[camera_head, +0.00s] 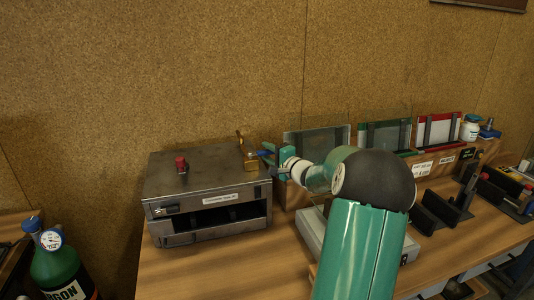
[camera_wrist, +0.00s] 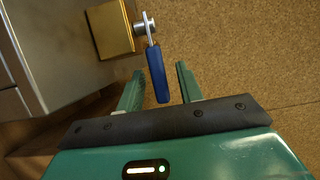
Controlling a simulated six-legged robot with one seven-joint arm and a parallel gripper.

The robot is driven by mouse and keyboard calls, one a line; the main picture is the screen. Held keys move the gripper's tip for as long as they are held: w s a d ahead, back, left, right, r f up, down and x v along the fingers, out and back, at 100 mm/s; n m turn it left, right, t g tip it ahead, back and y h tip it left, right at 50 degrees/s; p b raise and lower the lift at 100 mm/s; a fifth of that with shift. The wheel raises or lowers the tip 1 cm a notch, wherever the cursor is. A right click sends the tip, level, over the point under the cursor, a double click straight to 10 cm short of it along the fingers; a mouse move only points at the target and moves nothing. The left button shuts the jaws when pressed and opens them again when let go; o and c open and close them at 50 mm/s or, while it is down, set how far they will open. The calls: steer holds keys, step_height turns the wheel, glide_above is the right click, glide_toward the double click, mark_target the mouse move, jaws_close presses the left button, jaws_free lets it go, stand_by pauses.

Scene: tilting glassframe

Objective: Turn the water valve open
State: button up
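The water valve is a brass block (camera_wrist: 113,30) with a blue lever handle (camera_wrist: 157,73) on a silver stem. In the head view the brass block (camera_head: 250,158) stands at the right rear corner on top of a grey metal box, and the blue handle (camera_head: 264,153) shows small beside it. My gripper (camera_wrist: 160,82) is open, with its two green fingers on either side of the blue handle. The handle's free end sits between the fingers, with a visible gap to the right finger. In the head view my gripper (camera_head: 270,158) is at the valve, partly hidden by my arm.
The grey metal box (camera_head: 207,212) with a red knob (camera_head: 181,164) stands on the wooden bench (camera_head: 170,272). Glass panels in holders (camera_head: 384,136) stand to the right. A green argon bottle (camera_head: 58,268) is at lower left. A cork wall (camera_head: 150,70) rises close behind.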

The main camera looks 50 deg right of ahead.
steer(key=shift+w+f, duration=0.1)
steer(key=shift+w, duration=0.45)
jaws_close()
